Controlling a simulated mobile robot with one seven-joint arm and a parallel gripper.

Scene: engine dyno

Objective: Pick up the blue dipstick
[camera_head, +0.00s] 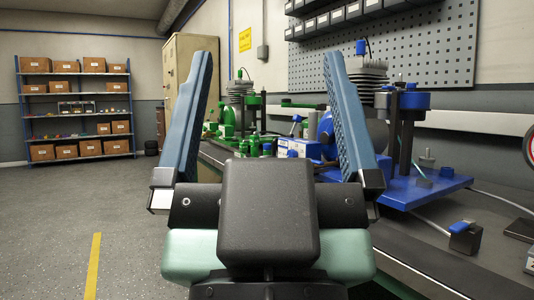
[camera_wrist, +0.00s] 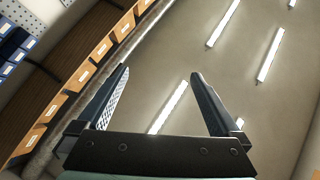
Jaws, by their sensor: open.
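My gripper (camera_head: 270,60) is raised in front of the head camera, its two blue fingers spread wide and pointing up. It is open, with nothing between the fingers; the wrist view shows the same empty jaws (camera_wrist: 160,76), facing the ceiling. I cannot clearly pick out the blue dipstick. A blue engine stand (camera_head: 420,190) is on the bench at right, behind my right finger, which hides part of it. A small blue-topped part (camera_head: 298,118) shows between the fingers, beyond them; I cannot tell whether it is the dipstick.
A green engine rig (camera_head: 228,122) stands farther back along the bench (camera_head: 440,262). A pegboard (camera_head: 420,60) is on the wall. A shelf with boxes (camera_head: 75,66) stands far left. The floor at left is clear.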

